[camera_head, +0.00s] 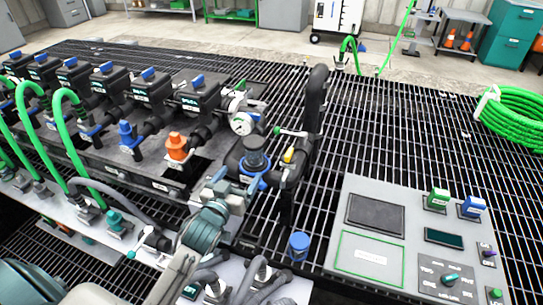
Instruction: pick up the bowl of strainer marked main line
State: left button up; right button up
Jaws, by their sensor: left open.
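A dark strainer-like body (254,155) with a blue ring around it stands on the pipework at the centre. A small white label is fixed low on it, too small to read. My left gripper (236,182) is open just in front of this body, its fingers pointing towards the blue ring. I cannot tell whether they touch it. A separate blue cylindrical cup (299,246) stands upright to the right of my left gripper. I cannot tell which of these is the main line bowl. My right gripper is not in view.
A thick black pipe (316,95) rises behind the strainer body. A round gauge (242,123) and an orange valve (177,147) stand to the left. A grey panel (420,220) with switches lies at the right. Green hoses run at the left; the grating behind the panel is mostly clear.

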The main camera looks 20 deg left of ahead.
aim_at(250, 156)
pick_arm(q)
jog(key=shift+m, duration=0.4)
jog(key=w, duration=0.7)
jog(key=shift+w+a+r+p, duration=0.1)
jog(key=shift+a+r+p, duration=0.2)
jog(key=w, duration=0.4)
jog(key=shift+w+f+p, duration=0.25)
jog(key=shift+w+p, duration=0.05)
jog(key=shift+p, duration=0.05)
jog(key=shift+a, duration=0.1)
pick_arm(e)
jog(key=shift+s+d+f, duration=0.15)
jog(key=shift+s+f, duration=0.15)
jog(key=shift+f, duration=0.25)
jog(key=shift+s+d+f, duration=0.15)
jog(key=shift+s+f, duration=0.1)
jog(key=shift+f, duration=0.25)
pick_arm(q)
jog(key=shift+s, duration=0.1)
jog(key=c, duration=1.1)
jog(key=shift+c, duration=0.2)
jog(key=shift+r, duration=0.15)
